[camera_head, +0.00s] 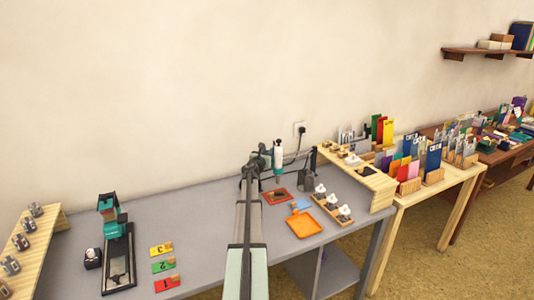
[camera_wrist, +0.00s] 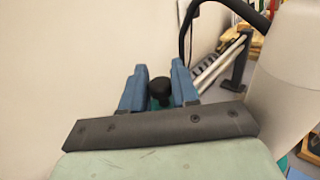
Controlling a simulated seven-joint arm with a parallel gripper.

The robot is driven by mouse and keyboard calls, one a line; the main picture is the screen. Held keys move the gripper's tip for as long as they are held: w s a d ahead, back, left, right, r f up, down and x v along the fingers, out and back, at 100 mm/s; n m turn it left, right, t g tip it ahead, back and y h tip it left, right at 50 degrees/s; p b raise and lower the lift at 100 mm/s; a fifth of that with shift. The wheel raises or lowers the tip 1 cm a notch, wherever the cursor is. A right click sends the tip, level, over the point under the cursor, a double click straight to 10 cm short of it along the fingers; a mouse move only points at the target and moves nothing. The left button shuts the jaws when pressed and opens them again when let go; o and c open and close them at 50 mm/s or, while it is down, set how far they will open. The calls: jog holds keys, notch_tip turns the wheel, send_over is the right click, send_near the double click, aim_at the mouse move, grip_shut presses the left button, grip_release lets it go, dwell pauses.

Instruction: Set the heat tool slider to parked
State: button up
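The heat tool (camera_head: 278,158) stands upright near the wall in the head view, white with a teal part. Its white body (camera_wrist: 292,75) fills the right side of the wrist view. A small black knob (camera_wrist: 160,88), apparently the slider's, shows in the wrist view with teal behind and below it. My gripper (camera_wrist: 159,80) has its two blue fingers apart, one on each side of the knob. I cannot tell whether either finger touches it. In the head view my gripper (camera_head: 257,160) is close to the heat tool's left side, and my arm hides part of the bench.
An orange tray (camera_head: 304,225), a red pad (camera_head: 276,196) and a wooden stamp rack (camera_head: 333,209) lie right of my arm. A stamp press (camera_head: 118,258) and coloured number cards (camera_head: 164,267) are left.

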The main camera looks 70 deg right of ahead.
grip_shut()
jog(key=shift+r, duration=0.1)
jog(key=s+d, duration=0.9)
jog(key=d, duration=0.1)
jog(key=shift+s, duration=0.35)
jog(key=shift+s+d+r, duration=0.15)
jog(key=shift+s+d, duration=0.4)
jog(key=shift+s, duration=0.05)
jog(key=shift+o, duration=1.8)
grip_release()
jog(key=shift+s+d, duration=0.1)
jog(key=shift+o, duration=0.8)
